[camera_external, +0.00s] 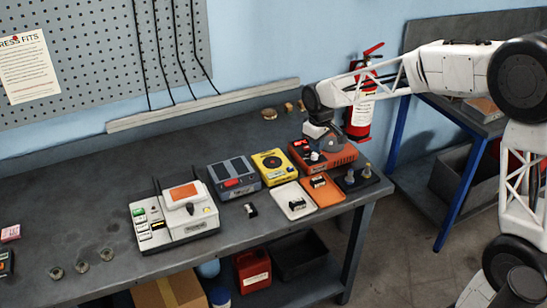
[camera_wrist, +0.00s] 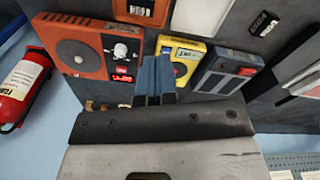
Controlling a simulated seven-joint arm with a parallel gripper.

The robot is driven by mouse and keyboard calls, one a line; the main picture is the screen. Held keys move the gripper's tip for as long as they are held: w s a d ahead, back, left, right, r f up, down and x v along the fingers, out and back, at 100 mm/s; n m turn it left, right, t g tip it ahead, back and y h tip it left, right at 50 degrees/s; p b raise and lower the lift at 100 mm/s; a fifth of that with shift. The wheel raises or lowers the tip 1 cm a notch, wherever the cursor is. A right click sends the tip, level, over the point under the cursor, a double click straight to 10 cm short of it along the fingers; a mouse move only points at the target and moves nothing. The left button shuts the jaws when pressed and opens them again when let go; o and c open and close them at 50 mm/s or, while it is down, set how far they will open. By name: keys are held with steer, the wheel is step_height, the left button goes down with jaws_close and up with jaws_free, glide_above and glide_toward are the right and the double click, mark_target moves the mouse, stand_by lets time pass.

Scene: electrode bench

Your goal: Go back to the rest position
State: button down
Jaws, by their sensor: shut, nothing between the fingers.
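My gripper (camera_external: 316,154) is over the orange-red device (camera_external: 340,152) at the right end of the bench, with its fingers pointing down. In the wrist view the blue-grey fingers (camera_wrist: 155,68) are together with nothing between them. The wrist view also shows the orange device (camera_wrist: 84,48), with a dial, a knob and a lit red display, to the left of the fingers. I cannot tell whether the fingertips touch anything. No separate rest stand shows.
Left of the orange device stand a yellow device (camera_external: 286,174), a grey device (camera_external: 250,170) and a white one (camera_external: 195,232). A white tray (camera_external: 282,197) and an orange tray (camera_external: 336,202) are in front. A fire extinguisher (camera_external: 361,112) is behind. The air above the bench looks clear.

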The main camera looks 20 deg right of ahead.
steer(key=s+d+r+m+t, duration=0.1)
steer(key=s+d+r, duration=0.15)
steer(key=s, duration=0.65)
steer(key=s+d+r+m, duration=0.15)
steer(key=s+r, duration=0.25)
steer(key=s, duration=0.4)
steer(key=s+d+f+m+t, duration=0.1)
steer(key=s+d+m, duration=0.1)
steer(key=s, duration=1.7)
steer(key=shift+s+d+f, duration=0.2)
steer(key=shift+d, duration=0.05)
